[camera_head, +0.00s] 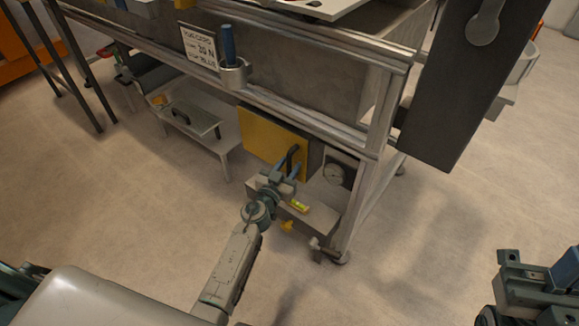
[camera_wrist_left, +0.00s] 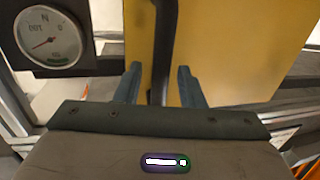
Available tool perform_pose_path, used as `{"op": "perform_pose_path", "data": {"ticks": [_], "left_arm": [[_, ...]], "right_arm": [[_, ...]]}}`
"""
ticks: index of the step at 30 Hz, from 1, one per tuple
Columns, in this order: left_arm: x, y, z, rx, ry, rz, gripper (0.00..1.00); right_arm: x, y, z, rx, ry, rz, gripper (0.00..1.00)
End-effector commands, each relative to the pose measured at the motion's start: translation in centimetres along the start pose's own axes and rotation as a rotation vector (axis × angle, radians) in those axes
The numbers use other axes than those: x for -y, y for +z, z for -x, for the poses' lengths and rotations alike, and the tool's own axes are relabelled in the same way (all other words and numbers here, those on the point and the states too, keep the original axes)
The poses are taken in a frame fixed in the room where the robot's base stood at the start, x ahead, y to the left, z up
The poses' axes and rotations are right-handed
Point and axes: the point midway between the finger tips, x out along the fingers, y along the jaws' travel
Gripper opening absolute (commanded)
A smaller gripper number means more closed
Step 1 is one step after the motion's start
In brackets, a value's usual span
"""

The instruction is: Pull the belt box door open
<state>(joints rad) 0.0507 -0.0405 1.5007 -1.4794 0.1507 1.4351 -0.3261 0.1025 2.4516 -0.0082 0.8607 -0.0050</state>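The belt box door appears to be the yellow panel (camera_head: 268,138) under the metal frame, with a black handle (camera_head: 292,155) near its right side. It looks shut, though its edges are partly hidden. My left gripper (camera_head: 284,173) is at the handle. In the left wrist view, the yellow panel (camera_wrist_left: 235,50) fills the back and the black handle (camera_wrist_left: 161,50) stands between the two blue fingers (camera_wrist_left: 158,82). Gaps show on both sides of the handle, so the gripper is open around it. My right gripper (camera_head: 535,280) is at the lower right, far from the door.
A round gauge (camera_head: 334,174) sits right of the door; it also shows in the left wrist view (camera_wrist_left: 50,37). A small yellow level (camera_head: 299,206) lies below. A grey step (camera_head: 205,125) stands left of the door.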

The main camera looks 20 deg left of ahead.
Motion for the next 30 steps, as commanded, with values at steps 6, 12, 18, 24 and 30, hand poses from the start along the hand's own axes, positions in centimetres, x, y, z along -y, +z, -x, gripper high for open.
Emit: {"op": "perform_pose_path", "data": {"ticks": [6, 12, 18, 24, 30], "left_arm": [[0.00, 0.02, -0.81, 0.001, 0.000, 0.001, 0.36], [0.00, 0.01, -0.78, 0.001, 0.000, 0.001, 0.32], [0.01, 0.02, -0.76, 0.001, 0.000, 0.001, 0.00], [0.03, 0.01, -0.71, 0.001, 0.001, 0.000, 0.00], [0.31, -0.04, -0.11, 0.002, 0.025, -0.001, 0.00]], "right_arm": [[0.00, 0.03, 0.09, -0.002, 0.001, 0.000, 0.00], [0.00, 0.04, 0.06, -0.001, 0.001, 0.000, 0.00], [-0.01, 0.03, 0.03, -0.002, 0.001, 0.000, 0.00], [-0.02, 0.01, -0.07, -0.005, 0.002, 0.000, 0.00], [-0.06, -0.07, -0.50, -0.006, 0.001, 0.001, 0.00]]}}
